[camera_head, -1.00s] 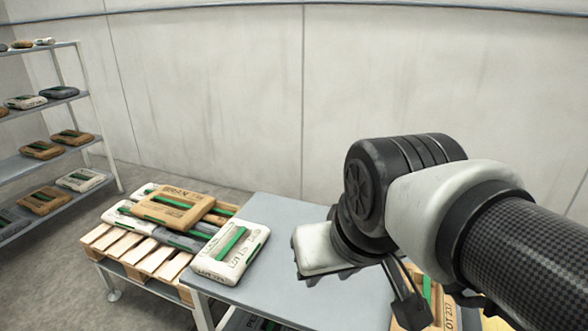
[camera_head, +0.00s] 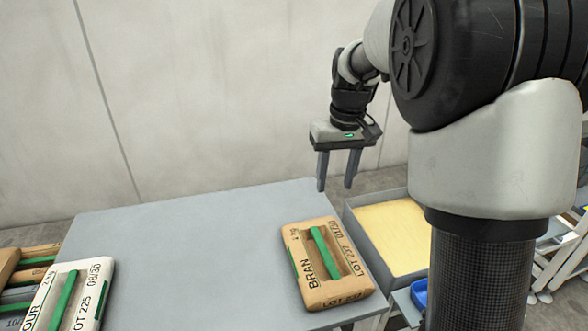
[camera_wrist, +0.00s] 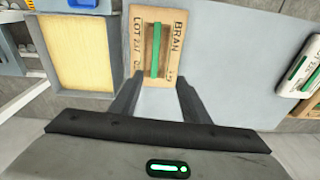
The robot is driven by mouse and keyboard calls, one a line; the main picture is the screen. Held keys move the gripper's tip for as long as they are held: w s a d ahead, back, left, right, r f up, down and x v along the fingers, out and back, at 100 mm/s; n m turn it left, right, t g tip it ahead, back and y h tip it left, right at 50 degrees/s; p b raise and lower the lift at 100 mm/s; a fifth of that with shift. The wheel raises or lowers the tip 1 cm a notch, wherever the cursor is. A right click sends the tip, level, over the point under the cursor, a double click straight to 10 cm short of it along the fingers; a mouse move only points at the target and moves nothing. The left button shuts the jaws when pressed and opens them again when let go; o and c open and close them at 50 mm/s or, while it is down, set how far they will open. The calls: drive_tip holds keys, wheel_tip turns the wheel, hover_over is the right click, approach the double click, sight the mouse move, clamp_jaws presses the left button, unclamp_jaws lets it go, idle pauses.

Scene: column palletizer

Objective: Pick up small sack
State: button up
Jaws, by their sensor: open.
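A small brown sack (camera_head: 322,268) marked BRAN, LOT 237, with a green strap handle, lies flat at the right front corner of the grey table (camera_head: 190,250). A white sack (camera_head: 68,300) marked LOT 225, also with a green strap, is at the lower left. My gripper (camera_head: 335,184) hangs above the table's back right edge, fingers pointing down, open and empty. In the wrist view the brown sack (camera_wrist: 158,48) lies beyond my open fingers (camera_wrist: 155,90), apart from them.
A shallow grey tray (camera_head: 352,218) with a yellowish inside stands right of the table. A blue bin (camera_head: 419,293) is below it. More sacks (camera_head: 30,262) lie at the left. The table's middle is clear.

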drive_tip(key=w+f+g+b, duration=0.1)
drive_tip(key=w+f, duration=0.2)
drive_tip(key=f, duration=0.2)
drive_tip(key=w+f+b, duration=0.1)
drive_tip(key=w+f, duration=0.2)
drive_tip(key=f, duration=0.3)
drive_tip(key=b, duration=0.3)
hover_over(324, 249)
drive_tip(key=shift+n, duration=0.3)
drive_tip(key=f, duration=1.1)
drive_tip(key=shift+w+d+f, duration=0.25)
drive_tip(key=shift+f, duration=0.05)
drive_tip(key=shift+s+a+f+b, duration=0.1)
drive_tip(key=shift+s+f+b, duration=0.05)
drive_tip(key=shift+f, duration=0.85)
drive_tip(key=shift+s+a+f+b, duration=0.1)
drive_tip(key=shift+s+f, duration=0.05)
drive_tip(key=shift+f, duration=0.85)
drive_tip(key=shift+s+a+f+b, duration=0.1)
drive_tip(key=shift+s+f+b, duration=0.05)
drive_tip(key=shift+f, duration=0.85)
clamp_jaws()
drive_tip(key=shift+w+r, duration=0.1)
drive_tip(key=shift+r, duration=0.15)
